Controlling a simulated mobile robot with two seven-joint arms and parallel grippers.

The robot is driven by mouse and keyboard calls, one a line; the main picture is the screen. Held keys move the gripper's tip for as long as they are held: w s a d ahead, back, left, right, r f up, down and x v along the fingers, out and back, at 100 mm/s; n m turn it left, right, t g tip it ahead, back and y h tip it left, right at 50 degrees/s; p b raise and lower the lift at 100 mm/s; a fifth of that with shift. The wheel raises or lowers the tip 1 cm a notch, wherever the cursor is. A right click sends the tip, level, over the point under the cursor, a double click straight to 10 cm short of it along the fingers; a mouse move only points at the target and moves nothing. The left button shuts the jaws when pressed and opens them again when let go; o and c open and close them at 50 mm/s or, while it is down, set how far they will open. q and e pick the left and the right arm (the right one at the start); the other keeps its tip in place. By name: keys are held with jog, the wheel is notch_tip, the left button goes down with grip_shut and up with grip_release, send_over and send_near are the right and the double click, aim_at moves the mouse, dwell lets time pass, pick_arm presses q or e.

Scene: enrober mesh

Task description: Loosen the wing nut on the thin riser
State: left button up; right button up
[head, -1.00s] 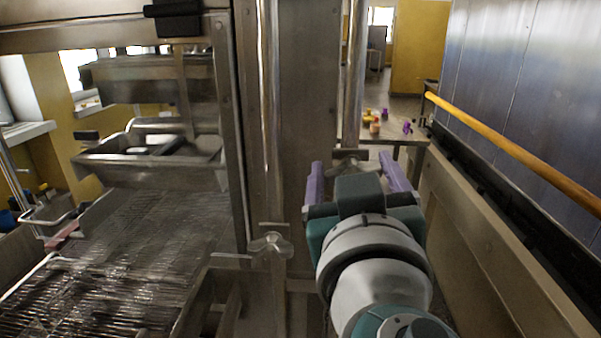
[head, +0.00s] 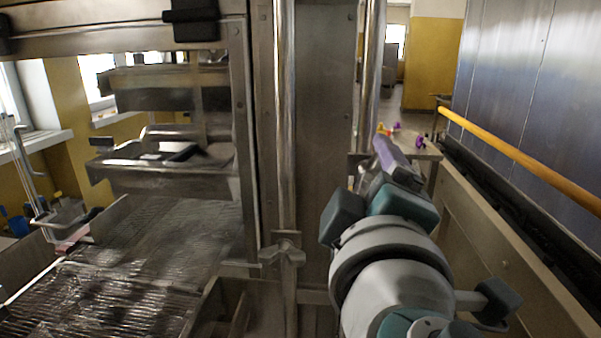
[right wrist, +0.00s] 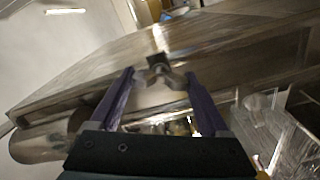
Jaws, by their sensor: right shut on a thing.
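Two upright metal risers stand side by side, a left riser (head: 285,120) and a right riser (head: 370,85). The pictures do not clearly show which is thinner. My right gripper (head: 370,160) is at the right riser, rolled so that one purple finger shows on top. In the right wrist view its purple fingers (right wrist: 159,74) are shut on a metal wing nut (right wrist: 160,72), one finger on each side. In the head view that nut is mostly hidden by the gripper. Another wing nut (head: 282,250) sits on the left riser, untouched. My left gripper is out of view.
A wire mesh belt (head: 120,270) lies at the left. A wide metal post (head: 325,140) stands between the risers. A yellow rail (head: 520,150) runs along the panelled wall at the right. A table (head: 425,150) with small coloured pieces stands behind the gripper.

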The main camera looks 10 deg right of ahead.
jog(key=n, duration=0.4)
jog(key=shift+n+p, duration=0.3)
jog(key=shift+p, duration=0.05)
dwell(0.4)
jog(key=o, duration=1.2)
